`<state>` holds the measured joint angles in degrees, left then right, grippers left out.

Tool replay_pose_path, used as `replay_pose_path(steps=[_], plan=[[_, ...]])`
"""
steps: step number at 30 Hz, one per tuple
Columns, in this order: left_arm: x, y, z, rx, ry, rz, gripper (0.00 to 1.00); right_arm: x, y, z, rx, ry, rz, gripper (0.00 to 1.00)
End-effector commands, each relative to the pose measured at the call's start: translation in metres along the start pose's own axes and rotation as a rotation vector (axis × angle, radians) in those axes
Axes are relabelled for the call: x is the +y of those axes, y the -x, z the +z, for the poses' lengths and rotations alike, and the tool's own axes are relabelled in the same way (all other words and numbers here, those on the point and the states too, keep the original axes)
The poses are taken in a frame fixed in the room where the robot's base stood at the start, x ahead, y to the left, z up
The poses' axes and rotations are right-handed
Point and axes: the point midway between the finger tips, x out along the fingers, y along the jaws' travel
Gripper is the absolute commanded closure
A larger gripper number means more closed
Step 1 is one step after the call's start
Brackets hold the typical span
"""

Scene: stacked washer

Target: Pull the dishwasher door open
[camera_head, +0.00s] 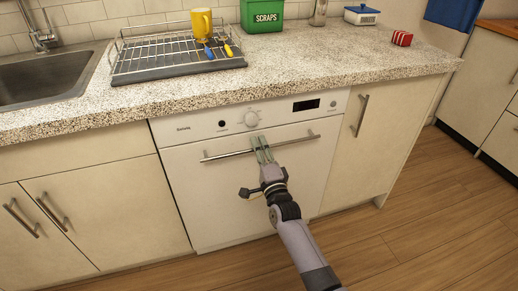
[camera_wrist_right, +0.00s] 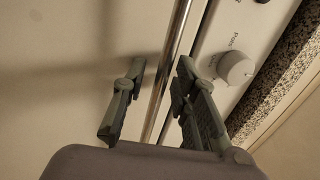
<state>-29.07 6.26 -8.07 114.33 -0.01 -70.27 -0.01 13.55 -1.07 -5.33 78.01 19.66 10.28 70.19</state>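The white dishwasher (camera_head: 215,190) stands under the counter with its door shut and upright. A metal bar handle (camera_head: 300,140) runs across the top of the door, below the control panel. My right gripper (camera_head: 262,148) is at the middle of this handle. In the right wrist view the handle (camera_wrist_right: 172,75) passes between the two spread fingers of my right gripper (camera_wrist_right: 160,82). A gap shows between the left finger and the bar; the right finger is closer to it. Whether it touches cannot be told. My left gripper is not in view.
The granite counter (camera_head: 290,75) overhangs above the dishwasher. A dish rack (camera_head: 150,55) with a yellow mug (camera_head: 201,22) and a green scraps bin (camera_head: 262,14) stand on it. Cabinets flank the dishwasher. The wooden floor (camera_head: 400,240) in front is clear at the right.

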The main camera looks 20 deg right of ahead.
Motion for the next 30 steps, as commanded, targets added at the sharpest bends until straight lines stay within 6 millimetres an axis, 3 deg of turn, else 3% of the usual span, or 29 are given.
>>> replay_pose_path(steps=[11,30], plan=[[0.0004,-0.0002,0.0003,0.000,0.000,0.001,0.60,0.0001,0.0003,-0.0001,0.000,0.000,0.000,1.00],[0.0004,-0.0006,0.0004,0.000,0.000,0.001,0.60,0.0006,0.0005,-0.0001,0.000,0.001,0.001,1.00]])
